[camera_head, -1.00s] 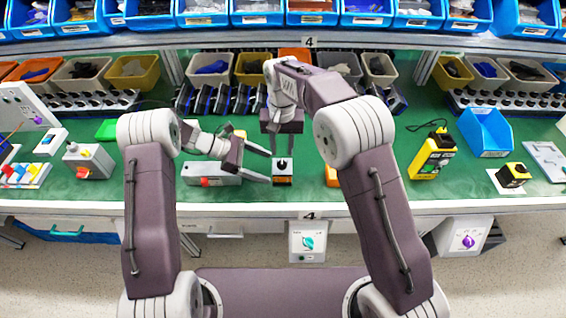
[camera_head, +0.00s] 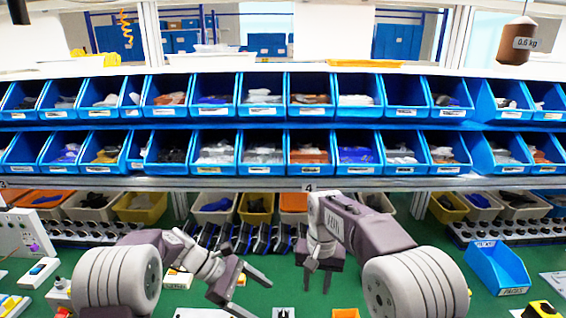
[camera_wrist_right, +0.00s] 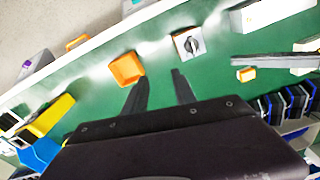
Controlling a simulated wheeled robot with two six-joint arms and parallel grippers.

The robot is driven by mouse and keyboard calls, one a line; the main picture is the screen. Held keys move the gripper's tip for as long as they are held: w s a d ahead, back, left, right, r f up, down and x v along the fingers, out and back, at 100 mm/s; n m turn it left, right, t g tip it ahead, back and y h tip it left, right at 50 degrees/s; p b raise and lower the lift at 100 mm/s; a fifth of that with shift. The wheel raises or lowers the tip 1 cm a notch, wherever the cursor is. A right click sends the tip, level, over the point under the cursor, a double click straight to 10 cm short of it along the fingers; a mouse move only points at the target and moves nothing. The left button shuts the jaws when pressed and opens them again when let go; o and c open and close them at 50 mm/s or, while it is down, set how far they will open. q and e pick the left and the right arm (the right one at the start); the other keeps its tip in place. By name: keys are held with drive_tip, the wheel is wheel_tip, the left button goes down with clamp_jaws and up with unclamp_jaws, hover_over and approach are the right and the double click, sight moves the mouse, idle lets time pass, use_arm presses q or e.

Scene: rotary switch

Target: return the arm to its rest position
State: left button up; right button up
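The rotary switch, a small light square plate with a dark knob (camera_wrist_right: 191,44), lies on the green bench. In the head view only its top edge (camera_head: 284,313) shows at the bottom of the picture. My right gripper (camera_head: 317,282) is open and empty, pointing down above the bench, right of the switch in the head view. Its two apart fingers (camera_wrist_right: 158,92) also show in the right wrist view, with nothing between them. My left gripper (camera_head: 256,292) is open, left of the switch, its fingers apart and empty. The knob's exact angle is hard to read.
An orange block (camera_wrist_right: 126,69) sits on the bench beside the switch. A blue bin (camera_head: 497,268) stands at the right. Rows of blue parts bins (camera_head: 310,95) fill the shelves behind. A brown 0.6 kg weight (camera_head: 516,42) hangs at the upper right.

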drive_tip(key=s+d, duration=0.6)
drive_tip(key=s, duration=0.1)
use_arm(q)
drive_tip(key=s+a+m+y+p, duration=0.1)
drive_tip(key=s+a+m+y, duration=0.15)
drive_tip(key=s, duration=0.35)
drive_tip(key=s+a+m+y, duration=0.1)
drive_tip(key=s+m+y, duration=0.2)
drive_tip(key=s, duration=0.4)
drive_tip(key=s+a+f+m+t+y, duration=0.1)
drive_tip(key=s+a+f+m+y, duration=0.3)
drive_tip(key=a+m, duration=0.4)
drive_tip(key=shift+f+m+t, duration=0.4)
drive_tip(key=shift+f+m, duration=0.05)
drive_tip(key=shift+m, duration=0.3)
use_arm(e)
drive_tip(key=s+d+f+n, duration=0.1)
drive_tip(key=s+f, duration=0.3)
drive_tip(key=s, duration=0.2)
drive_tip(key=s+d+f+n, duration=0.1)
drive_tip(key=s+d+f, duration=0.1)
drive_tip(key=s+f, duration=0.2)
drive_tip(key=shift+s+d+t, duration=0.25)
drive_tip(key=shift+s+t, duration=0.05)
drive_tip(key=shift+s, duration=0.9)
use_arm(q)
drive_tip(key=shift+s, duration=0.1)
